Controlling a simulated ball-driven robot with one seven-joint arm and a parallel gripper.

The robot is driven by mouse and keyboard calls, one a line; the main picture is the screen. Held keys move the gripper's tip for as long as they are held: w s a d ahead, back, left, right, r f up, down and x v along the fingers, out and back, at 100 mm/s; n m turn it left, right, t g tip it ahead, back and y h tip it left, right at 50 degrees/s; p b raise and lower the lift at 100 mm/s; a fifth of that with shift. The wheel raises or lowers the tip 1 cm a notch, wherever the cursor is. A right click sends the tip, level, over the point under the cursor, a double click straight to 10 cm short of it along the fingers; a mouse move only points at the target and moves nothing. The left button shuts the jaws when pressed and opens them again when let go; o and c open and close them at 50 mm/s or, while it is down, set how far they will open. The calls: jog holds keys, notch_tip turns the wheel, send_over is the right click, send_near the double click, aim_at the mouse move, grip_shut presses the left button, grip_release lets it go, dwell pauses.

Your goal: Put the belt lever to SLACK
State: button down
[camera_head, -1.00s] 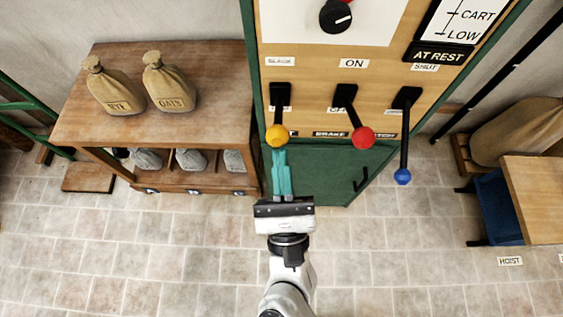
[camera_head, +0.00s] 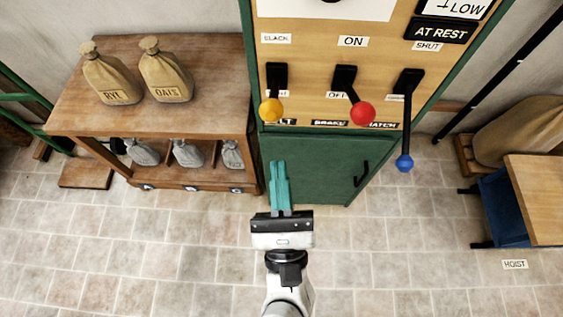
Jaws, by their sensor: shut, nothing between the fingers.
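The belt lever (camera_head: 276,78) is a black arm with a yellow ball knob (camera_head: 271,109), at the left of the wooden panel. It hangs down, its knob at the low end, away from the SLACK label (camera_head: 276,38) above it. The knob partly covers a lower label and the start of the BELT nameplate (camera_head: 284,122). My gripper (camera_head: 278,163) has teal fingers, shut and empty. In the picture it is below the yellow knob, in front of the green cabinet door, with a clear gap between.
The brake lever with a red knob (camera_head: 363,113) is to the right, then the hatch lever with a blue knob (camera_head: 404,163). A wooden shelf (camera_head: 215,60) with sacks stands left. A table (camera_head: 537,190) stands right. The tiled floor between is clear.

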jog(key=s+f+b, duration=0.1)
jog(key=s+b, duration=0.1)
jog(key=s, duration=0.5)
jog(key=shift+s+d, duration=0.3)
jog(key=w+f+n+g+y, duration=0.4)
jog(key=f+n+g, duration=0.1)
jog(key=n, duration=0.6)
jog(key=w+f+n+g+y, duration=0.4)
jog(key=n+g, duration=0.1)
jog(key=n, duration=0.7)
jog(key=d+f+n+g+h, duration=0.2)
jog(key=d+f+n, duration=0.15)
jog(key=f, duration=0.25)
jog(key=s+d+f+n+g+h, duration=0.3)
jog(key=s+d+f+g+h, duration=0.1)
jog(key=d, duration=0.7)
jog(key=s+d+f+n+g+h, duration=0.3)
jog(key=s+d+g, duration=0.3)
jog(key=d, duration=0.6)
jog(key=shift+s+d+f+g+h, duration=0.3)
jog(key=shift+s+f+h, duration=0.35)
jog(key=shift+s, duration=0.4)
